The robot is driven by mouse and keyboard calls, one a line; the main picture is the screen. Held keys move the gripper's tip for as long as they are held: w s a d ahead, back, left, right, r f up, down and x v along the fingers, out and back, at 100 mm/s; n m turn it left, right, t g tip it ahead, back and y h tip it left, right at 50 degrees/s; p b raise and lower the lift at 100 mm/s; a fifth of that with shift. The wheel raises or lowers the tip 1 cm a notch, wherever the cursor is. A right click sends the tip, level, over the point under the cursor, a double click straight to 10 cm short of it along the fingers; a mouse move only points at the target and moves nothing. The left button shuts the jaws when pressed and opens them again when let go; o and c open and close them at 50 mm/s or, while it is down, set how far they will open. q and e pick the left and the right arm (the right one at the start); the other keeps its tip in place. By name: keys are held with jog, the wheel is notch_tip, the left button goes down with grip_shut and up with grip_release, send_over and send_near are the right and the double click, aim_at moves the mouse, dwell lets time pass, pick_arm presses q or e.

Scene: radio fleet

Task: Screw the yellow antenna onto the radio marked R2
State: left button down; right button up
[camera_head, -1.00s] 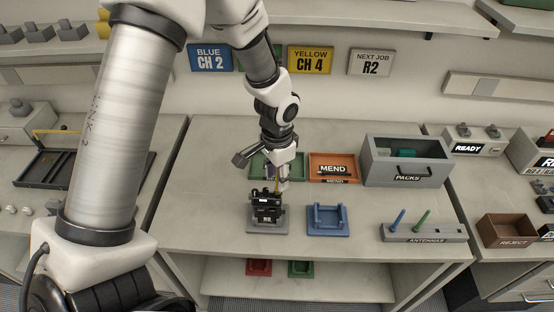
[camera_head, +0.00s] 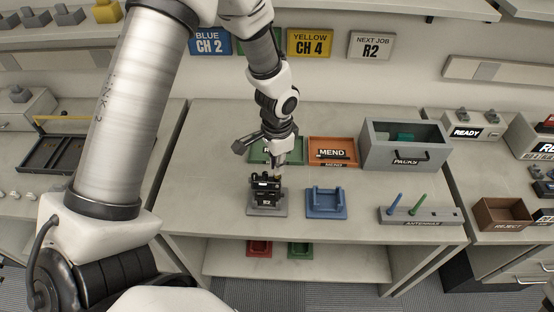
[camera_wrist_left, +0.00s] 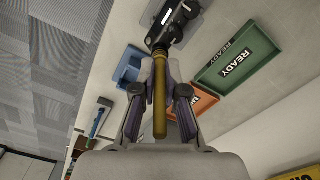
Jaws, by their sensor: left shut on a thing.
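The black radio marked R2 (camera_head: 265,188) stands upright in a grey holder (camera_head: 282,208) on the middle table. It also shows at the top of the left wrist view (camera_wrist_left: 178,22). My left gripper (camera_head: 277,163) is above the radio, shut on the yellow antenna (camera_wrist_left: 160,98). The antenna lies lengthwise between the fingers, and its far end meets the radio's top edge in the left wrist view. I cannot tell whether it is threaded in. In the head view only a small yellow bit shows below the fingers. My right gripper is not in view.
A blue holder (camera_head: 326,204) stands empty right of the radio. The antenna rack (camera_head: 446,216) holds a blue and a green antenna. A green READY tray (camera_wrist_left: 237,62) and an orange MEND tray (camera_head: 333,146) lie behind, with the grey PACKS bin (camera_head: 378,157) at right.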

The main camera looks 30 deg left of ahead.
pick_arm(q)
jog(key=shift+r+m+p, duration=0.1)
jog(key=shift+m+p, duration=1.1)
jog(key=shift+m, duration=0.2)
jog(key=shift+m+p, duration=0.65)
jog(key=shift+m, duration=0.05)
jog(key=m+p, duration=0.3)
jog(key=shift+m, duration=0.3)
